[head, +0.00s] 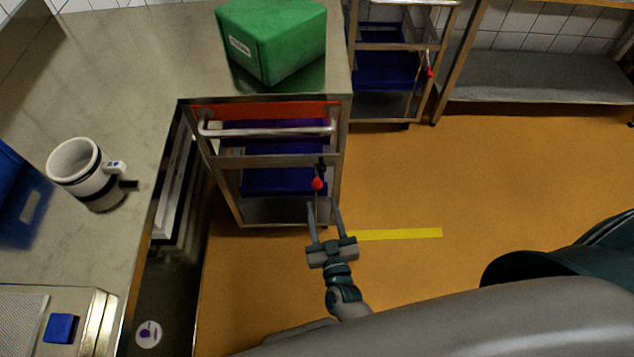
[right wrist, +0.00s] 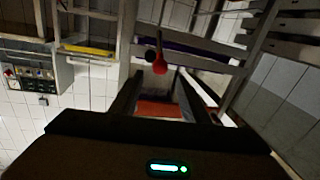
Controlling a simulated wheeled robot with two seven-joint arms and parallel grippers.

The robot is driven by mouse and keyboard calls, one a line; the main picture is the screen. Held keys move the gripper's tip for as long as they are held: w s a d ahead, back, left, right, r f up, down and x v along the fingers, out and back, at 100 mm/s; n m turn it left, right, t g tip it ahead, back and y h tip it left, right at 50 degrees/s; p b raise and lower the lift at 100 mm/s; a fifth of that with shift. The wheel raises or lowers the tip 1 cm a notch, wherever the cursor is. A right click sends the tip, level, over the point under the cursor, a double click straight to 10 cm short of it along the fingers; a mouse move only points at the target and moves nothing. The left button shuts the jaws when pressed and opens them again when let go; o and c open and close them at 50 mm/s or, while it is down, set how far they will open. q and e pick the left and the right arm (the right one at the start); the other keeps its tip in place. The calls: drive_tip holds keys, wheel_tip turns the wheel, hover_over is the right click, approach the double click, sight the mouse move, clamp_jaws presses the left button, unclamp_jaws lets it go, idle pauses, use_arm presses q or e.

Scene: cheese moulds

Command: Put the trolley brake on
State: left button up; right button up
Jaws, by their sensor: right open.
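The near metal trolley (head: 265,160) stands under the end of the steel counter, with a push bar and blue crates on its shelves. A lever with a red knob (head: 317,184) is on its near side; the red knob also shows in the right wrist view (right wrist: 159,67). My right gripper (head: 322,202) is open and empty, just short of the red knob. In the right wrist view the knob appears between and beyond the two fingertips (right wrist: 160,78); I cannot tell whether they touch it. My left gripper is in neither view.
A second trolley (head: 385,103) with a similar red-knobbed lever (head: 430,72) stands behind. A green block (head: 270,40) and a white mug (head: 88,172) sit on the counter (head: 150,50). A yellow strip (head: 400,234) marks the orange floor, which is clear to the right.

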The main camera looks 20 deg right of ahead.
sight(318, 188)
drive_tip(key=w, duration=0.6)
drive_tip(key=shift+w+d+p, duration=0.4)
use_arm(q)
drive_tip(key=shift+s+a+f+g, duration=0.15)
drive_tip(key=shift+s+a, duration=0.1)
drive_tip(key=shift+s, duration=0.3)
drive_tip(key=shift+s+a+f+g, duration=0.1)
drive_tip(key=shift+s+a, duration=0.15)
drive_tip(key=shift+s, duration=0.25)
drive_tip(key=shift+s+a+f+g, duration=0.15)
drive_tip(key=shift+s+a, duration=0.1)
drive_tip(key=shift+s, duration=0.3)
use_arm(e)
drive_tip(key=shift+w, duration=0.6)
